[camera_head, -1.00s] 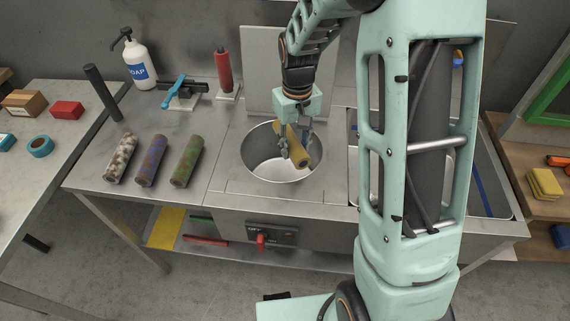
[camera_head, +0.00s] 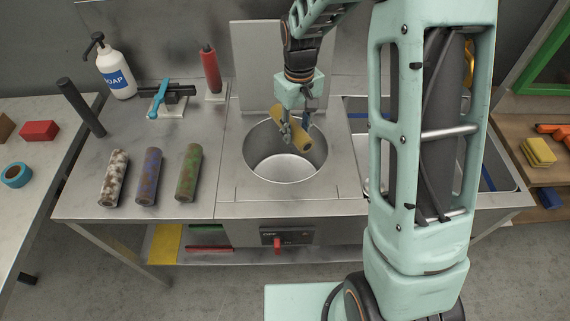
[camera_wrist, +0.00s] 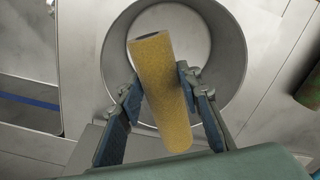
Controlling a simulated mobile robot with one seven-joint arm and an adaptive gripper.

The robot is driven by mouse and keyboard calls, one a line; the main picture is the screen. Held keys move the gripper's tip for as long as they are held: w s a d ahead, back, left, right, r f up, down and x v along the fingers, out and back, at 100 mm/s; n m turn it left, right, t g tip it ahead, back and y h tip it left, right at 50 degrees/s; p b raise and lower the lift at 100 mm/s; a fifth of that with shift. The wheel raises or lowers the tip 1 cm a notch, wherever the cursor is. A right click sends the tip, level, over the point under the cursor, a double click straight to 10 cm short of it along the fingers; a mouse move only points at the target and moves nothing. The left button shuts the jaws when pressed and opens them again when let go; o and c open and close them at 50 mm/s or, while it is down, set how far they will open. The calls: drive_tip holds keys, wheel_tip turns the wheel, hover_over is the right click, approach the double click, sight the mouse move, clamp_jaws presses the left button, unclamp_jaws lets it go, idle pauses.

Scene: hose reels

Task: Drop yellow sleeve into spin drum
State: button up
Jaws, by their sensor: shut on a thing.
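The yellow sleeve (camera_head: 300,138) is a dull yellow tube, held tilted in my gripper (camera_head: 295,135). In the wrist view the sleeve (camera_wrist: 162,90) lies between the two fingers of my gripper (camera_wrist: 158,90), and both touch its sides. The spin drum (camera_head: 262,165) is a round, open metal well set in the steel counter. The sleeve is over the drum's opening in both views; its exact height above the rim is hard to tell. The drum's floor (camera_head: 285,170) looks bare where it shows. Part of the drum (camera_wrist: 215,40) is hidden behind the sleeve.
A raised lid panel (camera_head: 256,60) stands behind the drum. White-speckled (camera_head: 114,178), blue (camera_head: 149,176) and green (camera_head: 189,172) sleeves lie left of it. A sink (camera_head: 500,175) is at right.

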drive_tip(key=shift+f, duration=0.15)
wheel_tip(320, 180, down, 6)
drive_tip(key=b, duration=0.4)
drive_tip(key=o, duration=1.2)
drive_tip(key=shift+r, duration=0.2)
drive_tip(key=shift+o, duration=0.2)
wheel_tip(320, 180, up, 12)
